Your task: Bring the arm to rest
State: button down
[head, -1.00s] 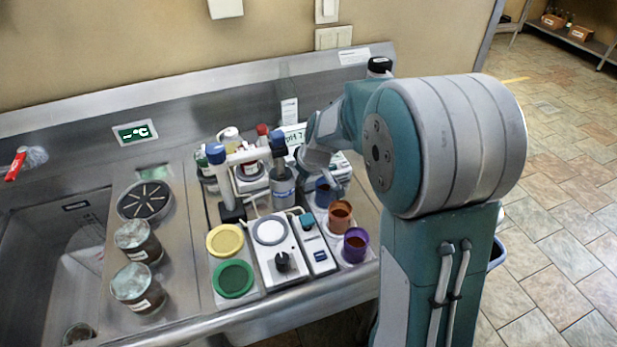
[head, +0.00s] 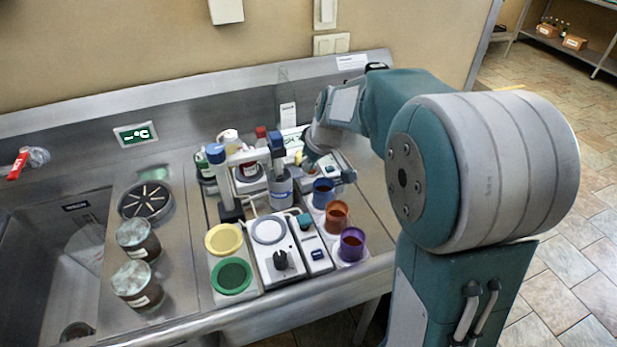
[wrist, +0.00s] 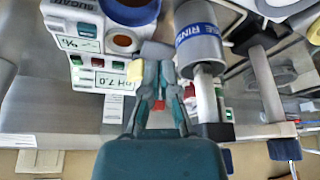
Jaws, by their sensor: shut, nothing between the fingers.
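My gripper (head: 312,160) hangs at the end of my bent arm, over the back right of the equipment on the steel counter. In the wrist view its two teal fingers (wrist: 157,72) are brought together, with nothing seen held between them. A grey cylinder with a blue label (wrist: 200,45) is close to the right of the fingers there. It also stands behind the white device in the head view (head: 280,186). The fingertips are small and partly hidden in the head view.
Blue (head: 323,192), orange (head: 337,216) and purple (head: 351,244) cups line the right side of the counter. A yellow disc (head: 224,239), a green disc (head: 231,275) and a white device with a knob (head: 281,259) are left of them. Two jars (head: 137,284) stand near the sink (head: 40,255).

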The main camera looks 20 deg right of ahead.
jog(key=v, duration=0.3)
jog(key=shift+d, duration=0.2)
jog(key=s+a+r+m+h, duration=0.1)
jog(key=s+r+m, duration=0.1)
jog(key=s, duration=1.1)
jog(key=s+r+m+t+h, duration=0.1)
jog(key=s+r+m, duration=0.2)
jog(key=s, duration=1)
jog(key=shift+a+t, duration=0.3)
jog(key=shift+a, duration=0.05)
